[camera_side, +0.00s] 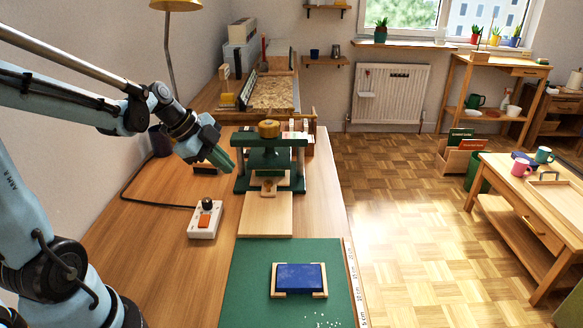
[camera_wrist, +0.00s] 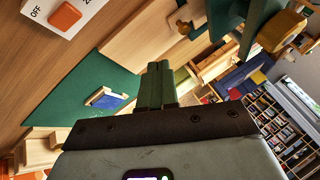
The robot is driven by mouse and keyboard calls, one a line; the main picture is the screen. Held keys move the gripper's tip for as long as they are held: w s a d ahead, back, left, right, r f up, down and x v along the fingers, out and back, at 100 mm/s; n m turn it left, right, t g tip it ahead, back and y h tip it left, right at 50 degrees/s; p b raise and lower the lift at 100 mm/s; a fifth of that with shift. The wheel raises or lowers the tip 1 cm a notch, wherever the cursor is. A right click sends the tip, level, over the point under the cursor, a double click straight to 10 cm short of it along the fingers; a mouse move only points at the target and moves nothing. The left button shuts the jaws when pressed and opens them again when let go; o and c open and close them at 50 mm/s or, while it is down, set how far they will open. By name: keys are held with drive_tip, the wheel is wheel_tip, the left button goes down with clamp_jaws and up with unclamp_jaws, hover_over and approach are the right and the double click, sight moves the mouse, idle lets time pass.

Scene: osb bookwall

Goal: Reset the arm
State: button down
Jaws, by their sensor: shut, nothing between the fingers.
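My gripper (camera_side: 222,161) is shut and empty, held above the wooden bench in the side view, just left of the green press (camera_side: 270,165). Its green fingers also show pressed together in the wrist view (camera_wrist: 157,84). My arm reaches in from the left. The press has a round wooden knob (camera_side: 269,129) on top and a small wooden piece at its base. A blue book (camera_side: 299,277) lies in a wooden holder on the green mat (camera_side: 245,280), well away from my gripper.
A white switch box (camera_side: 204,220) with an orange switch and black cable sits left of a pale wooden board (camera_side: 265,214). A lamp (camera_side: 176,5) stands behind my arm. Bare bench top (camera_side: 165,260) lies at the left; a low table (camera_side: 540,190) is across the floor.

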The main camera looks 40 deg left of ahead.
drive_tip(key=s+d+n+y, duration=0.1)
drive_tip(key=s+d+n, duration=0.2)
drive_tip(key=d+n, duration=0.3)
drive_tip(key=s+d+r+n+y, duration=0.1)
drive_tip(key=s+d+n, duration=0.2)
drive_tip(key=d+n, duration=0.3)
drive_tip(key=shift+s+d+n+t+y, duration=0.3)
drive_tip(key=shift+d+n+t, duration=0.1)
drive_tip(key=shift+n, duration=0.3)
